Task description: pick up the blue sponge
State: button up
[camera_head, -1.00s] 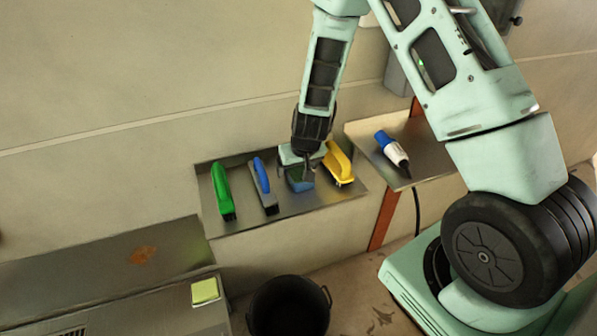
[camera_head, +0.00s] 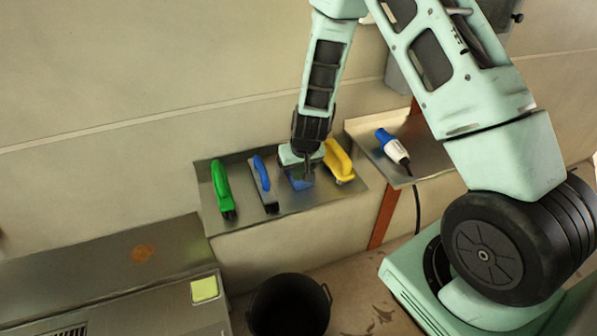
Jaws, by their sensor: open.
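The blue sponge (camera_head: 299,183) lies on the metal shelf (camera_head: 236,220), between a blue-handled brush and a yellow-handled brush. My gripper (camera_head: 304,170) is right above it, pointing down, and hides its upper part. The jaws are open. I cannot tell whether the fingers reach down beside the sponge or touch it.
A blue and white tool (camera_head: 393,147) lies on the right shelf (camera_head: 430,158). A black bucket (camera_head: 289,306) stands below. A yellow-green sponge (camera_head: 204,289) lies on the counter (camera_head: 120,285).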

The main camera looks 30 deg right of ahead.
jog(key=c, duration=1.1)
jog(key=shift+o, duration=0.2)
notch_tip(320, 180, up, 11)
jog(key=shift+f+p, duration=0.2)
jog(key=shift+p, duration=0.1)
jog(key=shift+o, duration=0.4)
